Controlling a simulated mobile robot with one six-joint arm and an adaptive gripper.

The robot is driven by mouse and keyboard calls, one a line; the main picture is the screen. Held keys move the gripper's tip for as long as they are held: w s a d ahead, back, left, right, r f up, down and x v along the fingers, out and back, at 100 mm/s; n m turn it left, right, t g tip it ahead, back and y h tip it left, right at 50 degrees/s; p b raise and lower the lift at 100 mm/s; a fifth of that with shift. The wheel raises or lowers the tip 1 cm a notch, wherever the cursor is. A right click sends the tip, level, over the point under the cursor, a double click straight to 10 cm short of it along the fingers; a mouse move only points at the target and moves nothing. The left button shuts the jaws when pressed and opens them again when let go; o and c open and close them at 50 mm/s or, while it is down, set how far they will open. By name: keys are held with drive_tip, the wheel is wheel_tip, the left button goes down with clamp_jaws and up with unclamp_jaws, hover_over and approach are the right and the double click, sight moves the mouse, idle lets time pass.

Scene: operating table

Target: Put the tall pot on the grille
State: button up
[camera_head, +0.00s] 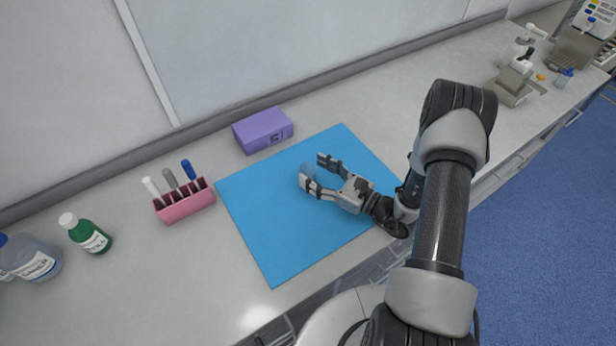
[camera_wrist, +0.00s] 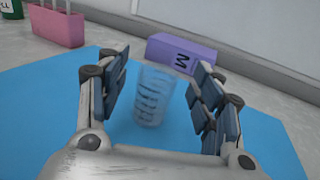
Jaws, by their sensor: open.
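My gripper (camera_head: 314,173) is open, low over the blue mat (camera_head: 262,240). In the head view the vessel (camera_head: 306,171) is a faint bluish shape, partly hidden by a finger. It is the only pot-like thing near the gripper; I cannot tell for sure that it is the tall pot. I cannot make out a grille in either view.
A purple box (camera_head: 263,130) lies behind the mat. A pink rack (camera_head: 186,206) with pens stands to the left, beyond it a green bottle (camera_head: 93,238) and a clear bottle (camera_head: 35,262). Grey equipment (camera_head: 516,85) stands at the far right. The mat's left part is clear.

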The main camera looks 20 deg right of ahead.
sight(307, 168)
drive_tip(key=x, duration=0.3)
drive_tip(key=shift+w+a+f, duration=0.1)
drive_tip(key=c, duration=1.3)
